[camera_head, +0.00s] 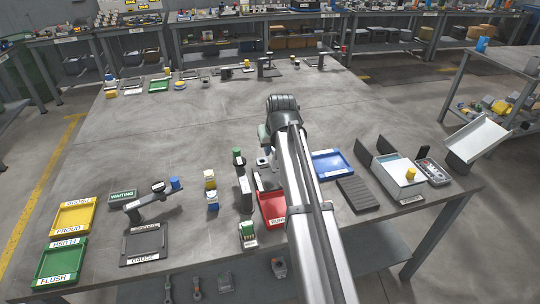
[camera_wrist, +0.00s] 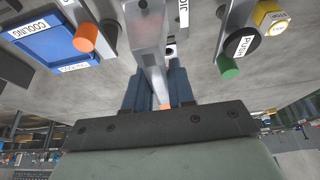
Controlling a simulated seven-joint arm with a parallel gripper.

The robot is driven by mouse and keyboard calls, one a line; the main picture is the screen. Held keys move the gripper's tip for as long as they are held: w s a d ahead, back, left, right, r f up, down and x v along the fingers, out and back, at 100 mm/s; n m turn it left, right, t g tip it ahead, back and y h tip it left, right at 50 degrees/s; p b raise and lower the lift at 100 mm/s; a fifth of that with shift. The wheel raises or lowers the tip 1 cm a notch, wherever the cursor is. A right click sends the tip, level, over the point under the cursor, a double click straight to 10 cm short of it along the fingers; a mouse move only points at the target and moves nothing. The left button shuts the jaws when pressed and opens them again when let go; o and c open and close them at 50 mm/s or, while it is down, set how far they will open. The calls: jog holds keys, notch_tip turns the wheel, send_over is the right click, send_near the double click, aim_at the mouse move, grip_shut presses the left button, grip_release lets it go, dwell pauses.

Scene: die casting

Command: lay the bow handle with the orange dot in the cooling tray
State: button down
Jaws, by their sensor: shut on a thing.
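My gripper (camera_wrist: 160,88) is shut on a grey metal piece, the bow handle (camera_wrist: 152,60), in the wrist view. The handle runs up from between the fingers toward the top edge. A small orange patch (camera_wrist: 165,106) shows on it low between the fingers. The blue cooling tray (camera_wrist: 40,52), labelled COOLING, lies at the upper left of the wrist view, apart from the held handle. In the head view the blue tray (camera_head: 333,165) lies just right of my arm. My fingers and the held handle are mostly hidden by my arm there.
An orange cylinder (camera_wrist: 90,37) stands by the tray in the wrist view. A green-ended PUSH piece (camera_wrist: 228,67) and a yellow block (camera_wrist: 271,17) are at right. In the head view, a red tray (camera_head: 271,205) and dark ribbed plate (camera_head: 357,194) lie nearby. The table's far middle is clear.

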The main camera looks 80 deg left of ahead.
jog(key=w+a+f+n+g+h, duration=0.2)
jog(key=w+n, duration=0.7)
jog(key=w, duration=0.3)
jog(key=w+a+f+n+g+h, duration=0.2)
jog(key=w+n, duration=0.7)
jog(key=w, duration=0.3)
jog(key=shift+a+f+g+h, duration=0.3)
jog(key=shift+a+f, duration=0.1)
jog(key=shift+f, duration=0.1)
